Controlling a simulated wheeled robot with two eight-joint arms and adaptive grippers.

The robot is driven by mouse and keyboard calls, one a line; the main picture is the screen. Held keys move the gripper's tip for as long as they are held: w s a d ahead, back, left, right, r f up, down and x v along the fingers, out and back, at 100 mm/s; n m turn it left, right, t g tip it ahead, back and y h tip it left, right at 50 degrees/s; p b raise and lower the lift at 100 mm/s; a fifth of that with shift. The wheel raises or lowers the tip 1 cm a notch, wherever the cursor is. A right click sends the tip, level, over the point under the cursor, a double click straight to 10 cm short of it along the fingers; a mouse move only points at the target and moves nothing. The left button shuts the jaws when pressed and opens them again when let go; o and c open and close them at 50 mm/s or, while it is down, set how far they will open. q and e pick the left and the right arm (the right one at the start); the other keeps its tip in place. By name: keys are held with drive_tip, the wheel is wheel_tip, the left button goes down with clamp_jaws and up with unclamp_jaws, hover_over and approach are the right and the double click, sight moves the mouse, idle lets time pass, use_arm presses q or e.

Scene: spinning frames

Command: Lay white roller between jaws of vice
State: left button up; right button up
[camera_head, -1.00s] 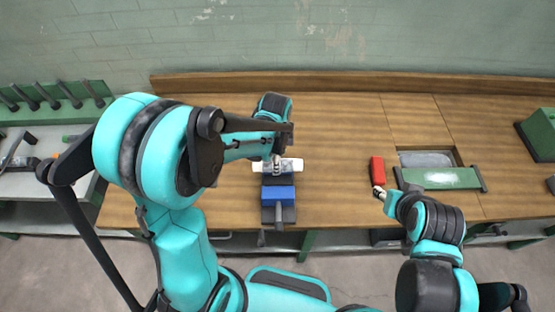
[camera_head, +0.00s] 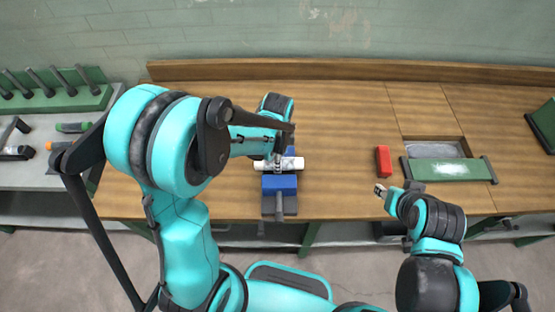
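The blue vice (camera_head: 280,184) stands near the front edge of the wooden bench, its dark handle toward me. The white roller (camera_head: 292,163) lies crosswise at the back of the vice's blue part. I cannot tell whether it sits down between the jaws or rests above them. My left gripper (camera_head: 279,160) points down at the roller's middle; the fingertips are small and partly hidden, so its opening is unclear. My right gripper (camera_head: 380,191) is over the bench's front edge, away from the vice, and too small to read.
A red block (camera_head: 383,161) lies on the bench near my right gripper. A tool rack (camera_head: 65,97) stands at far left. The bench (camera_head: 340,130) behind the vice is clear.

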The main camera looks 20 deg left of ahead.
use_arm(q)
drive_tip(key=shift+s+d+f+b, duration=0.1)
drive_tip(key=shift+s+f+b, duration=0.2)
drive_tip(key=shift+s+f, duration=0.2)
drive_tip(key=shift+f, duration=0.15)
clamp_jaws()
drive_tip(key=shift+w+f, duration=0.25)
drive_tip(key=shift+w, duration=0.3)
drive_tip(key=o, duration=0.9)
unclamp_jaws()
drive_tip(key=o, duration=0.5)
drive_tip(key=shift+s+r, duration=0.15)
drive_tip(key=shift+o, duration=0.2)
drive_tip(key=shift+r, duration=4)
